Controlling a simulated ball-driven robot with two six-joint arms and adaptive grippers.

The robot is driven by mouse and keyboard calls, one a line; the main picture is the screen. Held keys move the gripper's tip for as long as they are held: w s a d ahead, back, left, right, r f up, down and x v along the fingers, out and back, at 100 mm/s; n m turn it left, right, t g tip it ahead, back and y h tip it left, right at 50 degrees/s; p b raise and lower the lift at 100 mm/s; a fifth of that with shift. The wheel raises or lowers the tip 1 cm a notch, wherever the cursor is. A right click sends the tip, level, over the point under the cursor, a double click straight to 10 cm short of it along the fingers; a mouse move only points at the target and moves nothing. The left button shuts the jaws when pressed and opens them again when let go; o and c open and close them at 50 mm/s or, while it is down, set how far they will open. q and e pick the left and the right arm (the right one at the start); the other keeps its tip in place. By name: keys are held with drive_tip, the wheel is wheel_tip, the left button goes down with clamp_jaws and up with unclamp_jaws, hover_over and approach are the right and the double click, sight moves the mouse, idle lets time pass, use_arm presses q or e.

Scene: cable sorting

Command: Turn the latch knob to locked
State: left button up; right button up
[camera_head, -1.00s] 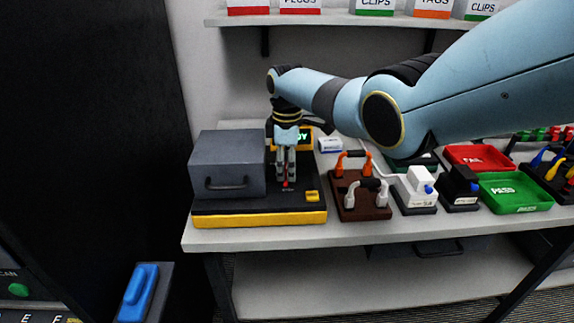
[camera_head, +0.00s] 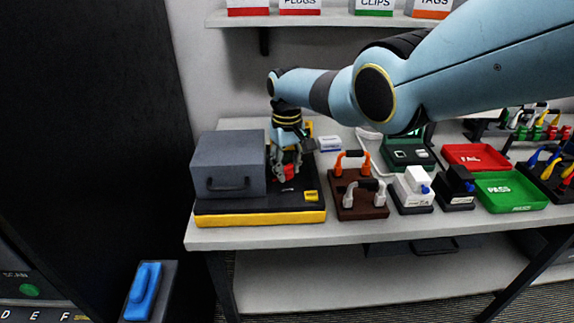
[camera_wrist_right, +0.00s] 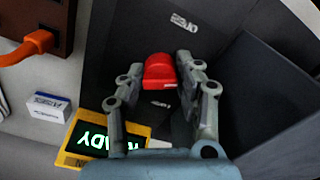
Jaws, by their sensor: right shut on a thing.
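The red latch knob (camera_head: 288,171) sits on the black base with a yellow front edge (camera_head: 262,218), just right of the grey box (camera_head: 228,165) with a handle. My right gripper (camera_head: 286,172) reaches down over the knob with its fingers around it. In the right wrist view the red knob (camera_wrist_right: 160,71) lies between the fingertips of the right gripper (camera_wrist_right: 157,72), which is shut on it. Small labels show on the black base near the knob, too small to read in the head view. My left gripper is not in view.
A yellow-framed display (camera_wrist_right: 107,140) reads READY behind the knob. A brown block with orange and grey handles (camera_head: 360,196) stands to the right. Further right are a green PASS tray (camera_head: 515,205) and a red FAIL tray (camera_head: 478,168). A shelf hangs above.

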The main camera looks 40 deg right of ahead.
sight(287, 166)
drive_tip(key=m, duration=0.5)
drive_tip(key=shift+m, duration=0.3)
idle(0.4)
drive_tip(key=o, duration=1.2)
drive_tip(key=shift+c, duration=0.2)
drive_tip(key=shift+r, duration=0.1)
wheel_tip(287, 166, up, 12)
drive_tip(key=shift+f, duration=0.2)
